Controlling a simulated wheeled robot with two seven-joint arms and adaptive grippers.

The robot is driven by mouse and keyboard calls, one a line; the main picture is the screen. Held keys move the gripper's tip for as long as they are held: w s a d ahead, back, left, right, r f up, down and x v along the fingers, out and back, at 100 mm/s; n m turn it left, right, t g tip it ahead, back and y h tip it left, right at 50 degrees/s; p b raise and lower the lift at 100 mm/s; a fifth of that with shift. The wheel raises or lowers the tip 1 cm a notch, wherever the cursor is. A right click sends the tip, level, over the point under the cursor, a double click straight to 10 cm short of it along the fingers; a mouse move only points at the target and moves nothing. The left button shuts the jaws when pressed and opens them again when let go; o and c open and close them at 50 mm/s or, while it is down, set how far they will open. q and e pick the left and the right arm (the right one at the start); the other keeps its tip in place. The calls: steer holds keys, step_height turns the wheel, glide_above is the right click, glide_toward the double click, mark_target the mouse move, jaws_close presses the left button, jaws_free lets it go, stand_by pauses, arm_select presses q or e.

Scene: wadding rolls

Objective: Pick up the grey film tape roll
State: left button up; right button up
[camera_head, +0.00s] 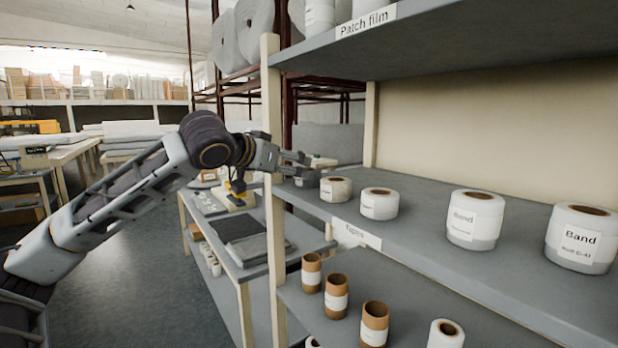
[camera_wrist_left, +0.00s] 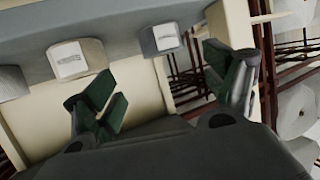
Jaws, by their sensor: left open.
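A small grey roll (camera_head: 308,179), which looks like the grey film tape roll, stands at the left end of the middle shelf. It is partly hidden by my left gripper (camera_head: 300,165). In the left wrist view a grey roll with a white label (camera_wrist_left: 166,38) shows beyond the fingers, between them in the picture but apart from them. My left gripper, also in the wrist view (camera_wrist_left: 172,88), is open and empty. It points toward the shelf's left end from the left. My right gripper is in neither view.
White rolls stand in a row to the right: two small ones (camera_head: 336,189) (camera_head: 379,204) and two larger "Band" rolls (camera_head: 475,219) (camera_head: 583,238). A pale post (camera_head: 272,120) rises near my gripper. The "Patch film" shelf (camera_head: 450,48) hangs above; brown rolls (camera_head: 336,297) stand below.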

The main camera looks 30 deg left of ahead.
arm_select(q)
steer(key=shift+x, duration=0.9)
steer(key=shift+w+f+p, duration=0.25)
steer(key=shift+w+p, duration=0.1)
steer(key=shift+w, duration=0.35)
steer(key=shift+x, duration=0.85)
steer(key=shift+w+f, duration=0.2)
steer(key=shift+w, duration=0.4)
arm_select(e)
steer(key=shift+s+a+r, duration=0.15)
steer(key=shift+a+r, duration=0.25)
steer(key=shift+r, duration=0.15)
arm_select(q)
steer(key=shift+w+p, duration=0.1)
steer(key=shift+p, duration=0.2)
